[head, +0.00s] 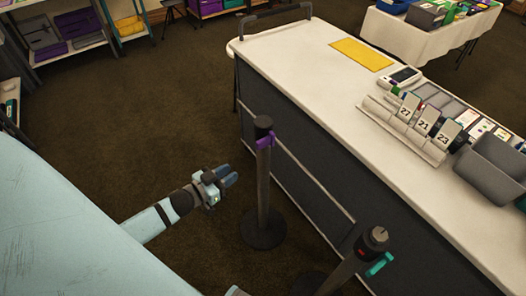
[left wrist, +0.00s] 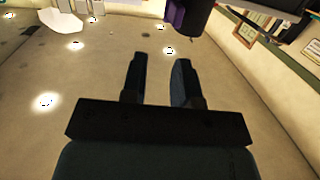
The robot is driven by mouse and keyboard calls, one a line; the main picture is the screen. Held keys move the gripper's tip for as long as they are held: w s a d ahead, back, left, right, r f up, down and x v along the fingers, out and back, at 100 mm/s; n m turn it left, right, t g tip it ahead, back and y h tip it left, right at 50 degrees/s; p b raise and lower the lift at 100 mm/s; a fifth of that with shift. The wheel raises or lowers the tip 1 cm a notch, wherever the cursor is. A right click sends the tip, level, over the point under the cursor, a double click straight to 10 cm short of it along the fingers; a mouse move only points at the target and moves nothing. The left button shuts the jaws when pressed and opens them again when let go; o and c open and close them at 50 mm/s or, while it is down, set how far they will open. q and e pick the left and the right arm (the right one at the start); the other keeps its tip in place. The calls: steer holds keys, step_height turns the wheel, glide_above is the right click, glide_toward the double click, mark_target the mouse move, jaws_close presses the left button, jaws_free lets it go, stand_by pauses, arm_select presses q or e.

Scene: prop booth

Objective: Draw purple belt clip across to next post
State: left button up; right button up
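The purple belt clip (head: 266,140) is on the near upper side of a dark post (head: 263,190), just under its cap. A second dark post (head: 345,272), nearer to me at the bottom, carries a teal clip (head: 380,264) on its right side. My left gripper (head: 230,176) is left of the first post, lower than the purple clip and apart from it. In the left wrist view its two fingers (left wrist: 158,78) stand apart with nothing between them. The purple clip (left wrist: 174,16) shows at the top there, beyond the fingertips. My right gripper is not in view.
A long counter (head: 310,60) with dark side panels stands right of the posts. It holds a yellow sheet (head: 362,54), numbered cards and a grey bin (head: 494,165). Shelves (head: 70,30) stand at the back left. Brown carpet (head: 150,100) is clear left of the posts.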

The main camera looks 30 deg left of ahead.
mark_target(256, 144)
arm_select(q)
steer(key=w+a+m+h+b, duration=0.1)
steer(key=w+a+h+b, duration=0.1)
steer(key=w+a+h, duration=0.15)
steer(key=shift+y, duration=0.55)
steer(key=x, duration=0.8)
steer(key=p+x, duration=0.1)
steer(key=x, duration=0.3)
steer(key=shift+w+a+r, duration=0.1)
steer(key=shift+w+r, duration=0.25)
steer(key=shift+w, duration=0.05)
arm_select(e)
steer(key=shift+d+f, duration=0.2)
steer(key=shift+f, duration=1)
arm_select(q)
jaws_close()
